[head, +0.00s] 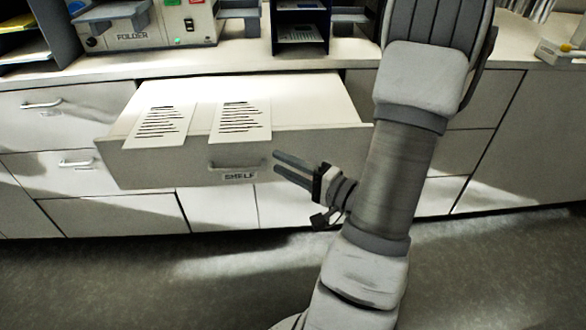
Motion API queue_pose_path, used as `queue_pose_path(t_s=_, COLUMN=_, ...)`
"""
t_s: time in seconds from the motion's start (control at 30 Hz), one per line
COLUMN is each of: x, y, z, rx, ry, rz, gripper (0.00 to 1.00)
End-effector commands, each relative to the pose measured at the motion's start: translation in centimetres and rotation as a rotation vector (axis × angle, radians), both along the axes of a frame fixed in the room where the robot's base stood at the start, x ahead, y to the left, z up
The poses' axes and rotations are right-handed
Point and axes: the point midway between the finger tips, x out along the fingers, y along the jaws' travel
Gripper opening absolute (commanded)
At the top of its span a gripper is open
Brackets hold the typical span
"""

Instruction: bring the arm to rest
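My gripper (276,162) is in front of the pulled-out drawer, with its two fingers pointing left. The fingers are apart and nothing shows between them. The fingertips appear near the right end of the drawer handle (236,165) in the picture; I cannot tell whether they touch it. My arm (398,170) rises on the right and covers part of the cabinet behind it.
The open drawer (300,145), labelled SHELF, juts out from the cabinet. Two printed sheets (163,125) (241,122) lie at its front. A machine labelled FOLDER (150,30) and a dark paper rack (301,15) stand on the counter. The floor (150,285) in front is clear.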

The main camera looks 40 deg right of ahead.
Motion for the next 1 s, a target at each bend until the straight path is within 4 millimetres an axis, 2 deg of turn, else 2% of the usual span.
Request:
queue_pose_path(t_s=0.1, x=-1.4, y=-0.5, z=0.0, rx=0.001, ry=0.001, rz=-0.002, gripper=0.37)
queue_pose_path(t_s=0.23, x=-2.0, y=-0.6, z=0.0, rx=0.001, ry=0.0, rz=0.0, gripper=0.37)
queue_pose_path(t_s=0.77, x=-2.0, y=-0.2, z=0.1, rx=0.0, ry=0.003, rz=0.015, gripper=0.37)
queue_pose_path(t_s=0.87, x=-1.6, y=2.0, z=0.8, rx=-0.006, ry=0.029, rz=0.108, gripper=0.37)
queue_pose_path(t_s=0.97, x=-1.3, y=6.6, z=1.9, rx=-0.029, ry=0.095, rz=0.309, gripper=0.37)
queue_pose_path(t_s=1.0, x=-1.6, y=8.9, z=2.3, rx=-0.049, ry=0.136, rz=0.41, gripper=0.37)
